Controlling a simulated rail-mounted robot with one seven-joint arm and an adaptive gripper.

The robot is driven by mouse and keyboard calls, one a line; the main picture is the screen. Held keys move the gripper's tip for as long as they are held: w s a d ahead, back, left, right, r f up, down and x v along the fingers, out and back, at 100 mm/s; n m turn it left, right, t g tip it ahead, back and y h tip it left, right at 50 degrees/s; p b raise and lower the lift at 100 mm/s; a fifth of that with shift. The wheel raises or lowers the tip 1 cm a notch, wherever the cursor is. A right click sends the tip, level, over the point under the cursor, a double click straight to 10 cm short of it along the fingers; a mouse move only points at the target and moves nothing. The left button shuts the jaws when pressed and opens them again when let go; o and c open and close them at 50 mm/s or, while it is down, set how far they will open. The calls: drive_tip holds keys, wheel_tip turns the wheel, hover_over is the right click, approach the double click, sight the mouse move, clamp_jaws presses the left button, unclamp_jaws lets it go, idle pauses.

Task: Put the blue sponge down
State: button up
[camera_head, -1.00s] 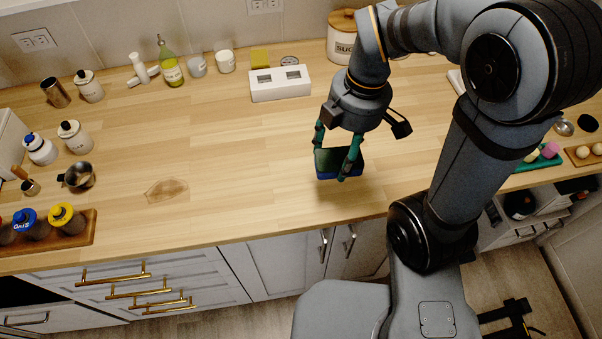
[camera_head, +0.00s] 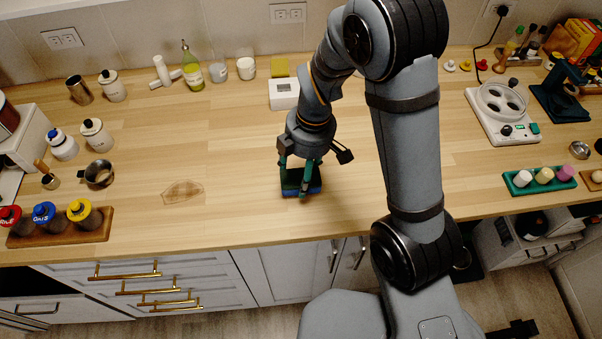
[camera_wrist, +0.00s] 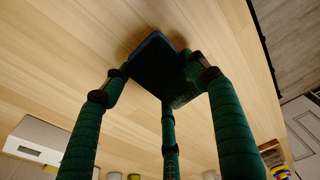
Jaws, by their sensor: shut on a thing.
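The blue sponge (camera_head: 289,192) has a dark green top face and a blue edge. My gripper (camera_head: 301,178) has green fingers and is shut on it, over the front middle of the wooden counter (camera_head: 240,150). In the wrist view the sponge (camera_wrist: 155,68) sits between the fingertips of my gripper (camera_wrist: 160,80), with its dark face toward the camera. A shadow lies close beside it on the wood. I cannot tell whether the sponge touches the counter.
A brown patch (camera_head: 183,192) marks the counter to the left. A wooden tray of jars (camera_head: 95,228) is at front left. Counter around the sponge is clear.

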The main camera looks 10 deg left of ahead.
drive_tip(key=shift+f, duration=0.55)
drive_tip(key=shift+f, duration=0.1)
drive_tip(key=shift+f+b, duration=0.15)
drive_tip(key=shift+b, duration=0.15)
drive_tip(key=o, duration=1.1)
wheel_tip(320, 180, up, 12)
drive_tip(key=d+p, duration=0.1)
drive_tip(key=shift+w+d+r+p, duration=0.2)
drive_tip(key=shift+p, duration=0.1)
